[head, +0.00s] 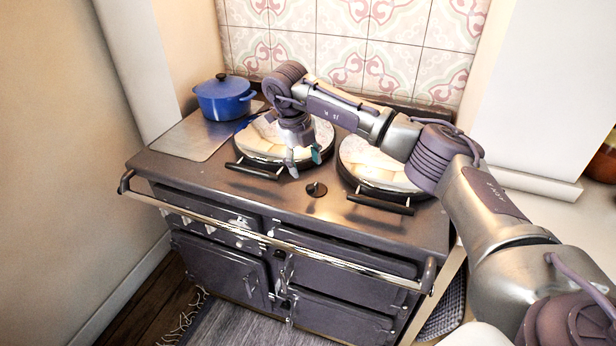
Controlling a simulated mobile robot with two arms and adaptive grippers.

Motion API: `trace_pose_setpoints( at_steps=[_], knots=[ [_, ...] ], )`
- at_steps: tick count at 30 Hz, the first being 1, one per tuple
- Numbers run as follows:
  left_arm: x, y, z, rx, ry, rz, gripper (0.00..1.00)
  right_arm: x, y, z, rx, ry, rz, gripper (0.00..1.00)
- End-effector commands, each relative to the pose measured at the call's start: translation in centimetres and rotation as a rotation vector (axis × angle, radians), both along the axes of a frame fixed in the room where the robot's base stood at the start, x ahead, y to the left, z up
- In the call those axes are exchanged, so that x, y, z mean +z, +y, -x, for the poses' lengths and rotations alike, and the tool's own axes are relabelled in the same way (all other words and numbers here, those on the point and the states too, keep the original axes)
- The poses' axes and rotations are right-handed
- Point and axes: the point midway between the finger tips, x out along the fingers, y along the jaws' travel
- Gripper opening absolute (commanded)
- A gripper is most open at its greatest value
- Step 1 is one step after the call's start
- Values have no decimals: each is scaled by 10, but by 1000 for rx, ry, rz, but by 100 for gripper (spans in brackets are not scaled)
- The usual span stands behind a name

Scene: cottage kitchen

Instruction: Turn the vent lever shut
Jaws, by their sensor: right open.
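The vent lever (316,189) appears to be the small dark knob-like piece on the stove top, between the two round lids near the front. Its exact turn angle is too small to tell. My right gripper (304,162) points down over the front right part of the left round lid. It is open and empty, a little behind and left of the lever, and looks apart from it. My left gripper is not in view.
The dark range cooker (200,172) has a left lid (258,143) and a right lid (360,160), each with a black front handle. A blue pot (224,100) stands at the back left. A metal rail (270,240) runs along the front.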

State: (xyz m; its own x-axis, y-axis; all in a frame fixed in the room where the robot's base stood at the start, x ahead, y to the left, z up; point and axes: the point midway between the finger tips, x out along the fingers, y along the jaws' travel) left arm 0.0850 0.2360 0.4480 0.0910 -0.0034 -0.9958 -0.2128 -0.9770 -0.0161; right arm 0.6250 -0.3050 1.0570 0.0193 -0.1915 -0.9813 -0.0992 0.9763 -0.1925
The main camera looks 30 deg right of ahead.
Motion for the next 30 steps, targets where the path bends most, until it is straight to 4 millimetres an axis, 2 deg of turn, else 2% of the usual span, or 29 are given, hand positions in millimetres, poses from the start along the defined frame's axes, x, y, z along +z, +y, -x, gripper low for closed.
trace_pose_setpoints(
  at_steps=[3, 8, 24, 27, 29, 30],
  knots=[
    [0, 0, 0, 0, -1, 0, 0, 19, 4, 0, 0, -1, -1, 56],
    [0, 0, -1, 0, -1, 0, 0, 31, 6, 1, 0, 1, 0, 56],
    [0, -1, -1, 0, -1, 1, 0, 31, 7, 1, 2, 1, -3, 56],
    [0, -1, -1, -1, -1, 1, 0, 22, 22, 0, 32, -4, -45, 56],
    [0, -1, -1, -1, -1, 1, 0, 10, 42, 0, 73, -17, -105, 56],
    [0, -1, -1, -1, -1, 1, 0, 0, 61, 0, 107, -29, -165, 56]
  ],
)
